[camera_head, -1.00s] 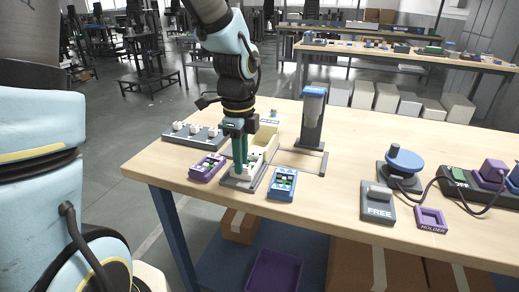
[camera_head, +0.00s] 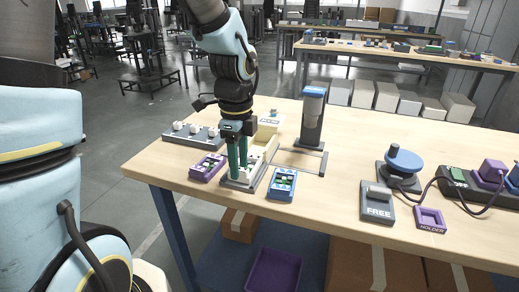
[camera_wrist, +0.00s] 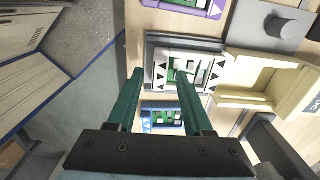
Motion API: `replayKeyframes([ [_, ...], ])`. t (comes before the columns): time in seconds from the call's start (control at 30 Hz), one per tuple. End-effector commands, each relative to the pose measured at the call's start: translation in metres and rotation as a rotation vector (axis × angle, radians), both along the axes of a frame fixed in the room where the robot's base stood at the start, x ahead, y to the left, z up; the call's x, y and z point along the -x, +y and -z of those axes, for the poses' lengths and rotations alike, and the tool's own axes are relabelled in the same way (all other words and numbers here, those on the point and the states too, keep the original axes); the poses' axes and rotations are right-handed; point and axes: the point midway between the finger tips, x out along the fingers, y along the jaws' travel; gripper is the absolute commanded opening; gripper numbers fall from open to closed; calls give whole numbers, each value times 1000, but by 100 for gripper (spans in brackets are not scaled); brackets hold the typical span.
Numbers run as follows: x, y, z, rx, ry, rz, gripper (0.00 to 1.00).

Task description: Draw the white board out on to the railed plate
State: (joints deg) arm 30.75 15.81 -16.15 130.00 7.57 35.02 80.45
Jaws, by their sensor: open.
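The white board (camera_wrist: 215,76), with black triangles and a green middle carrying pale blocks, lies on the grey railed plate (camera_wrist: 186,40) in the wrist view. In the head view the board (camera_head: 254,168) is partly hidden by my fingers, and the plate (camera_head: 240,187) shows under it. The cream housing (camera_wrist: 262,82) stands at the board's inner end. My gripper (camera_wrist: 161,76) is open, its green fingers apart, one near the board's outer end and one over its middle. In the head view my gripper (camera_head: 239,180) is low over the plate. I cannot tell whether a finger touches the board.
A purple module (camera_head: 208,167) and a blue module (camera_head: 282,184) flank the plate closely. A grey strip with white knobs (camera_head: 193,133) lies behind. A tall blue-topped column (camera_head: 312,115) stands to the right. The table between it and the FREE block (camera_head: 378,203) is clear.

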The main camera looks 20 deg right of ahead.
Motion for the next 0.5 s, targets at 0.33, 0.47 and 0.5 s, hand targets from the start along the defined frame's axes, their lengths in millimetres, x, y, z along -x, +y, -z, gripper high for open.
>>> replayKeyframes([
  [0.33, 0, 0, -25, 0, 0, 0, 51],
  [0.47, 0, 0, -34, 0, 0, 0, 51],
  [0.5, 0, 0, -37, 0, 0, 0, 51],
])
